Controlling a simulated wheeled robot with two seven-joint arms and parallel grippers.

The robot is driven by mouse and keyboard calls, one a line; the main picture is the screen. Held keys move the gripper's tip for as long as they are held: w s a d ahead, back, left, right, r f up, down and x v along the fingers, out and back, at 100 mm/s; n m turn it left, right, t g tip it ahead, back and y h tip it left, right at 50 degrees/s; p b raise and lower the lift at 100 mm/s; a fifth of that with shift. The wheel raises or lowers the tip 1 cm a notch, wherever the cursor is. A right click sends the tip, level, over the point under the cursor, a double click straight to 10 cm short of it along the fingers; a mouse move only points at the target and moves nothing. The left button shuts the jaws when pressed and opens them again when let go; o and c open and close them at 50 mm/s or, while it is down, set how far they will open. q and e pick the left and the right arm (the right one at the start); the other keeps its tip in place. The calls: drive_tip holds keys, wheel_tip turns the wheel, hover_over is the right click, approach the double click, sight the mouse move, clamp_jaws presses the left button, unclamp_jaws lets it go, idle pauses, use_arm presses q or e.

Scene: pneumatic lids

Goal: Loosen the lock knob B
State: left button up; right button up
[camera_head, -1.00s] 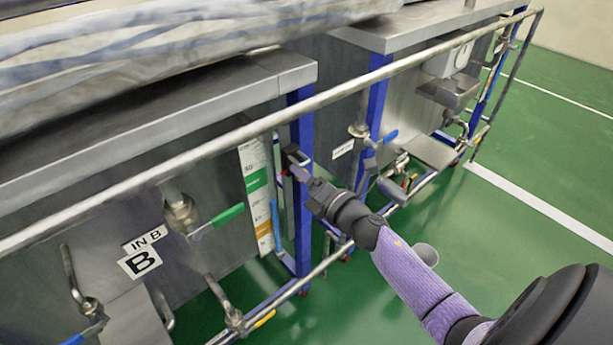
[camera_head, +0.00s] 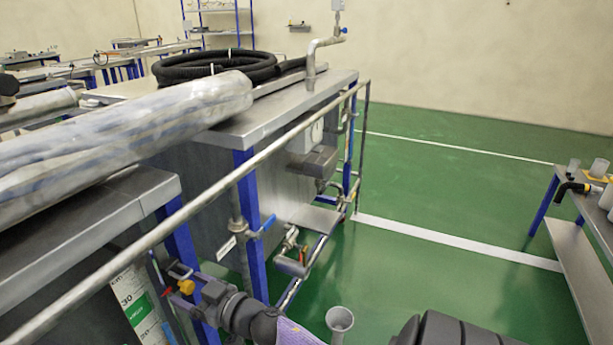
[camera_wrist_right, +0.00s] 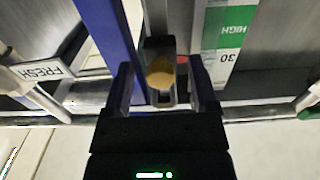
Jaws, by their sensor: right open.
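A small yellow knob (camera_head: 186,287) sits beside a blue frame post at the lower left of the head view. In the right wrist view the knob (camera_wrist_right: 160,73) is round and brass-yellow, on a dark upright bracket. No letter shows on it. My right gripper (camera_head: 190,283) is open at the knob. In the wrist view its two dark fingers (camera_wrist_right: 163,82) stand on either side of the knob, with gaps visible. My left gripper is not in view.
A long metal rail (camera_head: 150,236) runs above my right gripper. A blue post (camera_wrist_right: 108,40) and a green-and-white level label (camera_wrist_right: 222,35) flank the knob. Open green floor (camera_head: 430,200) lies to the right, with a side table (camera_head: 575,262) at the far right.

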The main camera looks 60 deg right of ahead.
drive_tip(key=s+p, duration=0.3)
drive_tip(key=s, duration=0.7)
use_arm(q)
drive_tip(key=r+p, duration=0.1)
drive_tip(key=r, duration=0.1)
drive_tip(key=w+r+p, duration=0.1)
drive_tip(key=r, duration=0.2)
use_arm(e)
drive_tip(key=s+a+f+g+h, duration=0.1)
drive_tip(key=s+f+g, duration=0.4)
drive_tip(key=s+f, duration=0.3)
drive_tip(key=s+a+f+m+g+h, duration=0.1)
drive_tip(key=s+f+g, duration=0.4)
drive_tip(key=f, duration=0.9)
drive_tip(key=s+a, duration=0.1)
drive_tip(key=s, duration=0.2)
drive_tip(key=shift+a+f, duration=0.25)
drive_tip(key=shift+f, duration=0.05)
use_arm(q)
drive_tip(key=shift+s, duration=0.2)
use_arm(e)
drive_tip(key=shift+s, duration=0.2)
